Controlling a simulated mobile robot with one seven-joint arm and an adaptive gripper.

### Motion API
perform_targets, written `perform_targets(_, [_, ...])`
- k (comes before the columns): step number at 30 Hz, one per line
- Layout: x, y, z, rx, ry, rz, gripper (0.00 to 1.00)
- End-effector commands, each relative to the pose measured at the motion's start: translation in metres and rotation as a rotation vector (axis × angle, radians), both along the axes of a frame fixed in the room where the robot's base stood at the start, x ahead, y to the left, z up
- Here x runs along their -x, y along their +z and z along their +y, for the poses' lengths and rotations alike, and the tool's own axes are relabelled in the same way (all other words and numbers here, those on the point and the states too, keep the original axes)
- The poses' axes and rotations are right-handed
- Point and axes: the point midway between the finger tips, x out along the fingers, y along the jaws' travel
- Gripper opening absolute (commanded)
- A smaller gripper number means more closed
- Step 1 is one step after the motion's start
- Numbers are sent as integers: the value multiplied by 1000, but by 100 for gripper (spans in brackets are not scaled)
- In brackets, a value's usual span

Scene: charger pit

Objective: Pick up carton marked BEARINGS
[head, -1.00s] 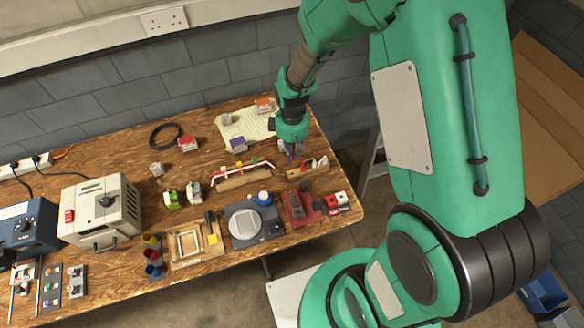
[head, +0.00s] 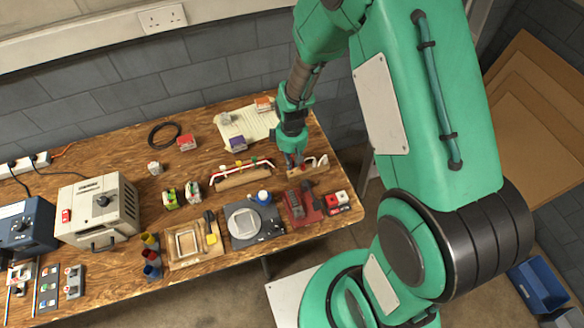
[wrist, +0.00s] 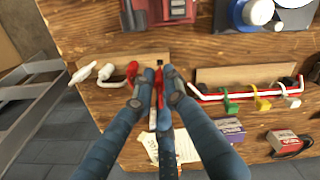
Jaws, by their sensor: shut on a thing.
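Several small cartons stand on the bench, and I cannot read BEARINGS on any of them. A purple carton (head: 238,143) lies at the edge of a paper sheet; it also shows in the wrist view (wrist: 229,130). A red-and-white carton (head: 187,142) stands left of it, and an orange one (head: 264,104) is at the back. My gripper (head: 294,163) is down at a small wooden rack (head: 308,172), right of the purple carton. In the wrist view its fingertips (wrist: 158,82) close around a narrow red piece (wrist: 159,84) at the rack. Its lower end is hidden.
A wooden rack with a red-and-white rail and coloured clips (head: 240,174) stands left of my gripper. A red device (head: 302,205) and a grey plate device (head: 250,222) stand in front. A black cable coil (head: 164,136) lies at the back left. The bench's right edge is close.

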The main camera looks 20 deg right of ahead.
Motion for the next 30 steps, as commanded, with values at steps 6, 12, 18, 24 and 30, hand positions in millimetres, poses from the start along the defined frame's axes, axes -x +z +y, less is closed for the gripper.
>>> perform_targets(6, [0, -1, 0, 0, 0, 0, 0])
perform_targets(12, [1, -18, 0, 0, 0, 2, 0])
perform_targets(18, [0, -36, 0, 0, 0, 1, 0])
perform_targets(24, [0, -37, 0, 0, 0, 0, 0])
perform_targets(30, [0, -39, 0, 0, 0, 0, 0])
